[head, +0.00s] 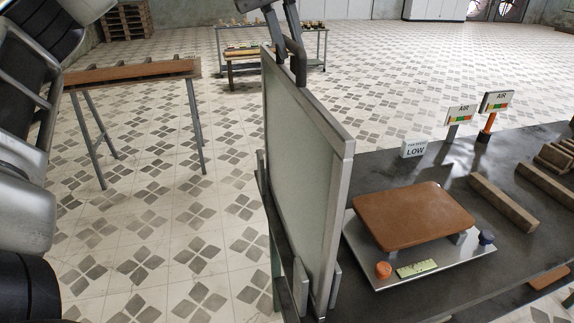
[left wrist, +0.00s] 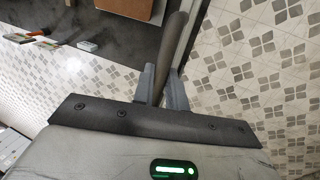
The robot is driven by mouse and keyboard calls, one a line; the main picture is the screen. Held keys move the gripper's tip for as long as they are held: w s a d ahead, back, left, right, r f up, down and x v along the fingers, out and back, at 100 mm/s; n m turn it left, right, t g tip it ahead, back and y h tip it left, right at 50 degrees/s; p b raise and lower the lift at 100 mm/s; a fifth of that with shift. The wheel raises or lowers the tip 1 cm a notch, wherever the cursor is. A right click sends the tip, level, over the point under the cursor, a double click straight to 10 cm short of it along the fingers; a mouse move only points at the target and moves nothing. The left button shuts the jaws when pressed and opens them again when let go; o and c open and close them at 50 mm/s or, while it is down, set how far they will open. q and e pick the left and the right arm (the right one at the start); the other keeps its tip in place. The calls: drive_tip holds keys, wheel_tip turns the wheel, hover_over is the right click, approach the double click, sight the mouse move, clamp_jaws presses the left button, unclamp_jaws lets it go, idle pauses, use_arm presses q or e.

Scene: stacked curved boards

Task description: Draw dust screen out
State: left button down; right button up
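The dust screen (head: 305,185) is a pale grey upright panel in a metal frame. It stands along the left edge of the dark worktable, its lower part between short upright guides (head: 300,287). My right gripper is not in view.
On the worktable (head: 395,172), right of the screen, a brown curved board (head: 413,215) sits on a metal plate. Left is open tiled floor with a trestle (head: 130,72).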

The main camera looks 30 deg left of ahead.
use_arm(q)
drive_tip(key=shift+r+p, duration=2.5)
drive_tip(key=shift+r, duration=0.1)
drive_tip(key=shift+r+p, duration=0.5)
drive_tip(key=shift+r, duration=3)
drive_tip(key=shift+r, duration=1.75)
